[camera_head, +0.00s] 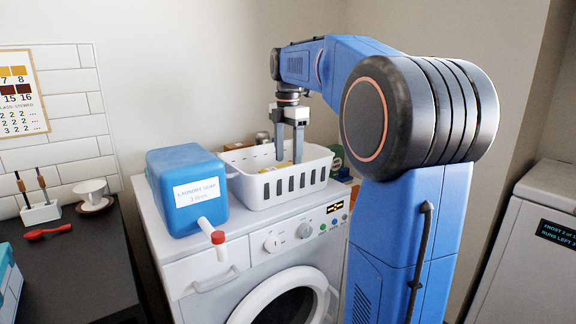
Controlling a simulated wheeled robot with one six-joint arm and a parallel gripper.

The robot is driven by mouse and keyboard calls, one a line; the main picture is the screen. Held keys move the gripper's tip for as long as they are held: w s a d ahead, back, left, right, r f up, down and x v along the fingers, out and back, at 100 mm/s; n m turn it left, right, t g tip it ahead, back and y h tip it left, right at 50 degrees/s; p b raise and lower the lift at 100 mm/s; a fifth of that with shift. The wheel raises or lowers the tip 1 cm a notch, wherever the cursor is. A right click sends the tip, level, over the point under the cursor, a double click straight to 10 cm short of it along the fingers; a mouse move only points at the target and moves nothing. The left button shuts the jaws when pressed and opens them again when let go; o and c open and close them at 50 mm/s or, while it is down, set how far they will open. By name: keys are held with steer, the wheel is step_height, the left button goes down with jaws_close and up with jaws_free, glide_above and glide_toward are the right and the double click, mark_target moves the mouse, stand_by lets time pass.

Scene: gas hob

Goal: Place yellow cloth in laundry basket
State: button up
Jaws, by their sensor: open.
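A white laundry basket (258,193) with slotted sides stands on top of the washing machine. My gripper (288,158) points down over the basket, and its fingertips reach inside below the rim. The two fingers are apart. A small patch of yellow cloth (275,169) shows inside the basket near the fingertips. The basket's wall and my fingers hide most of it, so I cannot tell whether the fingers touch it.
A blue laundry soap container (187,190) with a red-capped spout stands left of the basket on the washing machine (180,250). Small boxes and jars stand behind and right of the basket.

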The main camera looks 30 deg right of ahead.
mark_target(288, 165)
step_height(288, 165, up, 9)
steer(key=shift+r, duration=0.15)
stand_by(0.7)
